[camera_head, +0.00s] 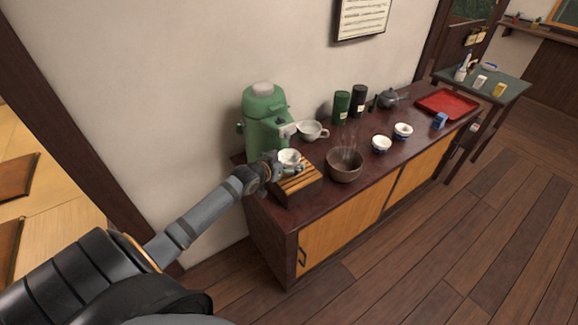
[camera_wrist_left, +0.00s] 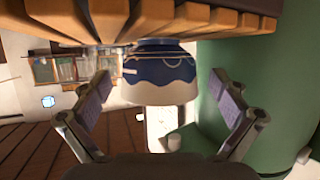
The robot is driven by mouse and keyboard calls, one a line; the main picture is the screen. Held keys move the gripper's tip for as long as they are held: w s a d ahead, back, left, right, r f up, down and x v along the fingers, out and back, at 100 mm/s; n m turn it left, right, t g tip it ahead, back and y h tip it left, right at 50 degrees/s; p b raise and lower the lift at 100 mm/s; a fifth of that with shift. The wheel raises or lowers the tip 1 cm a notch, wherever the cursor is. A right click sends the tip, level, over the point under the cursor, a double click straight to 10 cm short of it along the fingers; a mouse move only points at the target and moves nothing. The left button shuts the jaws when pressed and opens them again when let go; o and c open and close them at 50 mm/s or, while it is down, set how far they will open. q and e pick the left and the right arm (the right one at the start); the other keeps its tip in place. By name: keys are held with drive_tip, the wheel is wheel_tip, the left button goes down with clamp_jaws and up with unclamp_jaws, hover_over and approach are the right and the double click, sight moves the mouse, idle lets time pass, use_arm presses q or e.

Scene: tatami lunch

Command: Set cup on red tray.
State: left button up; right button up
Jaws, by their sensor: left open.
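A small white cup (camera_head: 289,156) stands on a slatted wooden stand (camera_head: 300,182), just in front of the green dispenser. In the left wrist view the cup (camera_wrist_left: 160,72) shows upside down, with a dark blue patterned band and a white rim part. My left gripper (camera_head: 279,170) is open at the cup. In the wrist view its fingers (camera_wrist_left: 161,92) are spread to either side of the cup, with gaps visible. The red tray (camera_head: 446,104) lies flat at the far right end of the cabinet top and looks empty. My right gripper is not in view.
A green dispenser (camera_head: 262,118) stands right behind the cup. Along the cabinet are a white handled cup (camera_head: 310,131), a brown bowl (camera_head: 344,165), two patterned cups (camera_head: 381,144), dark canisters (camera_head: 341,107), a teapot (camera_head: 388,98) and a blue item (camera_head: 439,121) near the tray.

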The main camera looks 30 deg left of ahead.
use_arm(q)
drive_tip(key=shift+w+f, duration=0.2)
drive_tip(key=shift+w, duration=0.3)
drive_tip(key=shift+s+r, duration=0.1)
drive_tip(key=shift+c, duration=0.4)
drive_tip(key=c, duration=1.4)
drive_tip(key=shift+o, duration=0.2)
drive_tip(key=shift+r, duration=0.55)
wheel_tip(320, 180, up, 2)
drive_tip(key=shift+r, duration=0.25)
drive_tip(key=s+p, duration=0.3)
drive_tip(key=s, duration=0.2)
drive_tip(key=shift+s+r, duration=0.15)
drive_tip(key=shift+s, duration=0.05)
drive_tip(key=s+p, duration=1)
drive_tip(key=s, duration=0.2)
drive_tip(key=shift+s+f, duration=0.25)
drive_tip(key=shift+s, duration=0.05)
